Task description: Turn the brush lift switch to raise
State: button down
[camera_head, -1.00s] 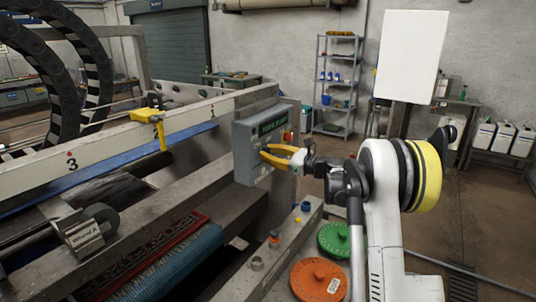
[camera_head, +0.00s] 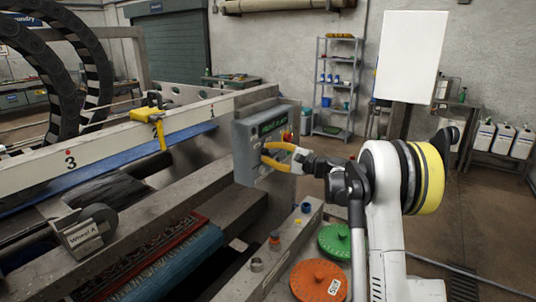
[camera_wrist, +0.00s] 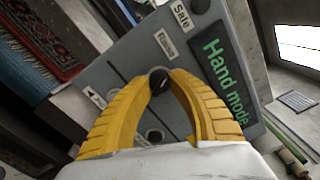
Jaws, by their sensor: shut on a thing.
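The grey control box (camera_head: 243,160) stands on the machine frame, with a green display (camera_head: 272,126). In the wrist view its panel (camera_wrist: 130,70) fills the middle, and the display (camera_wrist: 222,80) reads "Hand mode". My gripper (camera_wrist: 165,76) has its yellow fingertips closed around a small dark knob (camera_wrist: 158,80) on this panel; the fingers partly hide it. I cannot read which label belongs to the knob. In the head view my gripper (camera_head: 265,152) is against the box's front face.
A red button (camera_head: 287,136) is at the box's upper right. A red-patterned rug (camera_head: 150,255) and a teal strip (camera_head: 180,262) lie below left. Green (camera_head: 334,241) and orange (camera_head: 319,280) discs lie on the ledge near my arm. A shelf rack (camera_head: 336,85) stands behind.

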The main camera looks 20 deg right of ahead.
jog(key=shift+n, duration=1.2)
jog(key=c, duration=1.2)
grip_release()
jog(key=shift+d, duration=0.1)
jog(key=shift+o, duration=0.2)
jog(key=v, duration=1.2)
